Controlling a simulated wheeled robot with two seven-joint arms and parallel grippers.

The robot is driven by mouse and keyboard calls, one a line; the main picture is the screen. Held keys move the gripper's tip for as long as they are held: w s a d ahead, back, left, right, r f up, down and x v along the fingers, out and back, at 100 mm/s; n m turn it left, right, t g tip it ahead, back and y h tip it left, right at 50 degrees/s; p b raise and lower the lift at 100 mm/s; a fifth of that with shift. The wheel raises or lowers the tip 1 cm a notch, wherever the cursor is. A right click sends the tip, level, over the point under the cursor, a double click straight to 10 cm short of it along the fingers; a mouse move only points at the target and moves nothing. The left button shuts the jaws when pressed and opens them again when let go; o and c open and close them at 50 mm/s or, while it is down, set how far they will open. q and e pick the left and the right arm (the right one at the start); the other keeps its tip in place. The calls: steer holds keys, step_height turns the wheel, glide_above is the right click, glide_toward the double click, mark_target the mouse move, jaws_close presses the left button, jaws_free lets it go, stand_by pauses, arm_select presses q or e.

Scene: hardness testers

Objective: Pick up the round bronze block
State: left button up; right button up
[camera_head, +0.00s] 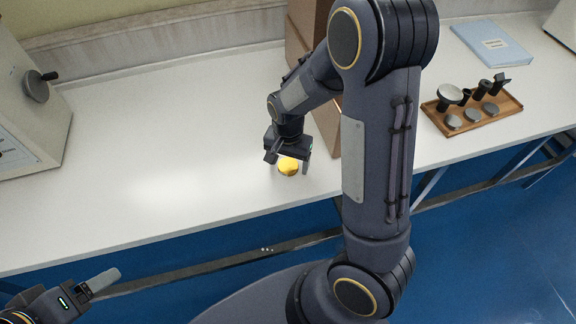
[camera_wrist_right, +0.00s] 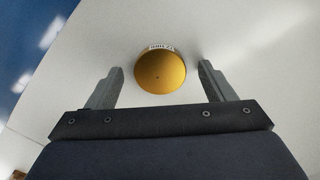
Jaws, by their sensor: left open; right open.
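The round bronze block (camera_head: 288,166), yellow-gold in colour, lies on the white table (camera_head: 150,150) near its front edge. In the right wrist view the block (camera_wrist_right: 161,71) shows as a gold disc with a small pale label at its far edge. My right gripper (camera_head: 289,168) is over the block with its fingers on either side of it. In the wrist view the right gripper's (camera_wrist_right: 160,78) fingers are open, with a gap on both sides of the block. My left gripper (camera_head: 92,291) is at the bottom left, away from the table, only partly in view.
A brown box (camera_head: 327,122) stands right behind my right gripper, partly hidden by my arm. A wooden tray (camera_head: 490,121) with several metal pieces and a blue folder (camera_head: 493,46) lie to the right. A pale machine (camera_head: 28,115) stands at the left. The table's left middle is clear.

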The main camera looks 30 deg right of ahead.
steer(key=c, duration=1.4)
steer(key=shift+r, duration=0.1)
steer(key=shift+r, duration=0.1)
